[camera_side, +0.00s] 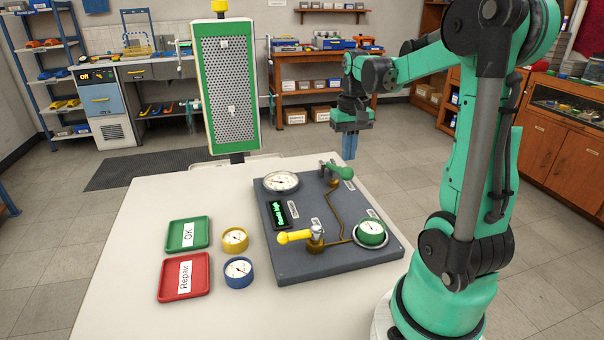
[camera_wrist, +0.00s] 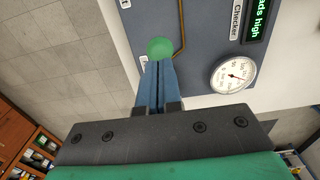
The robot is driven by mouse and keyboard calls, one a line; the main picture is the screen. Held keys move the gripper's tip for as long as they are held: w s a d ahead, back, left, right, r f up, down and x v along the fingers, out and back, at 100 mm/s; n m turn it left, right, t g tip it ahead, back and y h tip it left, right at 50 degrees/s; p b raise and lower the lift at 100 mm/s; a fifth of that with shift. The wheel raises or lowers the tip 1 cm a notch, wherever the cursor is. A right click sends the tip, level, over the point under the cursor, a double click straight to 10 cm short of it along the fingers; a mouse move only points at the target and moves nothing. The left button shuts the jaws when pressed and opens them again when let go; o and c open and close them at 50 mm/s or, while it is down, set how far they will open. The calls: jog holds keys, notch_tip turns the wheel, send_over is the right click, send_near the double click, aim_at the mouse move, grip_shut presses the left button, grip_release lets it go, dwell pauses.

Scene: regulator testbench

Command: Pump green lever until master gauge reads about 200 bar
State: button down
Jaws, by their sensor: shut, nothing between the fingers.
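The green lever (camera_side: 340,171) is at the back of the dark test board, and its round green knob shows in the wrist view (camera_wrist: 160,47). My gripper (camera_side: 349,155) is shut and empty, pointing down by the knob; in the wrist view its blue fingers (camera_wrist: 158,72) lie together just below the knob. I cannot tell whether they touch it. A large white-faced gauge (camera_side: 281,182), probably the master gauge, sits at the board's back left. It also shows in the wrist view (camera_wrist: 233,75), but its reading is too small to tell. A green-rimmed gauge (camera_side: 371,232) sits at the front right.
The board (camera_side: 300,268) also carries a yellow lever (camera_side: 294,237) and a small display (camera_side: 278,214) with green text ending in "high". To its left are a green OK tray (camera_side: 187,234), a red Repair tray (camera_side: 184,277), a yellow gauge (camera_side: 234,240) and a blue gauge (camera_side: 239,272).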

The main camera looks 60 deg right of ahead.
aim_at(347, 167)
jog(key=shift+f, duration=0.15)
jog(key=shift+f, duration=1.5)
jog(key=shift+r, duration=1.65)
notch_tip(347, 167, up, 6)
